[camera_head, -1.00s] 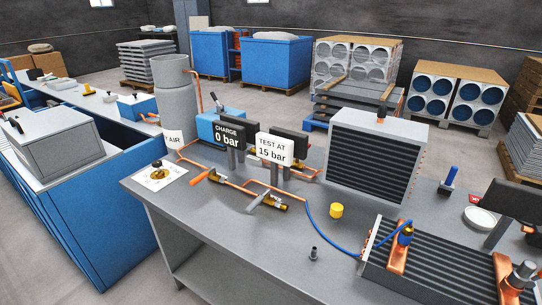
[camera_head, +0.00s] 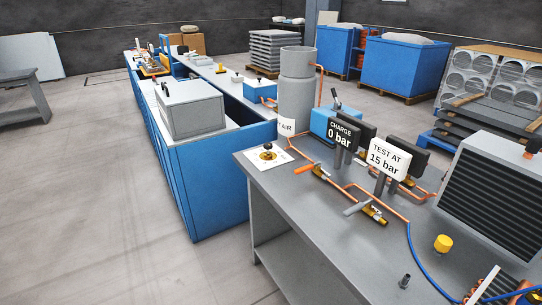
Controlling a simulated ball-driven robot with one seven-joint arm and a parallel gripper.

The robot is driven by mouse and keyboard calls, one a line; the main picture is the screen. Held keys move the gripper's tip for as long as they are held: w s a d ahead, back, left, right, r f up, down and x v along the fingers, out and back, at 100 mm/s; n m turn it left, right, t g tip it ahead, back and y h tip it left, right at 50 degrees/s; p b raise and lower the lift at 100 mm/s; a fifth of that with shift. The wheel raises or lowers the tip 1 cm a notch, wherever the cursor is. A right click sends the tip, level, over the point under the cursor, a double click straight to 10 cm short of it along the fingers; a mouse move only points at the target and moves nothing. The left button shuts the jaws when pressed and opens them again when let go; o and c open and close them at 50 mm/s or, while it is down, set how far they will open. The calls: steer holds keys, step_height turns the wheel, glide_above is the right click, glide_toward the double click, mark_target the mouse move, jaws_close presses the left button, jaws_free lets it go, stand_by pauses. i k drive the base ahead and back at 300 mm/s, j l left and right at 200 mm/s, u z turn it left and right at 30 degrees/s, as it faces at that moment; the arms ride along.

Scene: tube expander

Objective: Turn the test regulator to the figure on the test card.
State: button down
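The test regulator looks to be the dark knob on a brass body (camera_head: 267,154). The test card (camera_head: 385,160) reads "TEST AT 15 bar". A black sign (camera_head: 341,134) left of it reads "CHARGE 0 bar". My gripper is not in view.
On the grey bench (camera_head: 290,215) are copper pipes with an orange-handled valve (camera_head: 304,170) and a grey-handled valve (camera_head: 357,208), a grey cylinder (camera_head: 297,95), a yellow cap (camera_head: 442,242) and a finned coil unit (camera_head: 500,190). A blue cabinet (camera_head: 215,185) stands left. Floor at front left is clear.

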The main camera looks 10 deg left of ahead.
mark_target(268, 146)
steer(key=i+j+u, duration=0.2)
steer(key=i+j, duration=0.45)
steer(key=i+j+u, duration=0.25)
steer(key=i+j, duration=0.45)
steer(key=i+j+u, duration=0.2)
steer(key=i+j, duration=0.4)
steer(key=i+u, duration=0.1)
steer(key=i, duration=0.55)
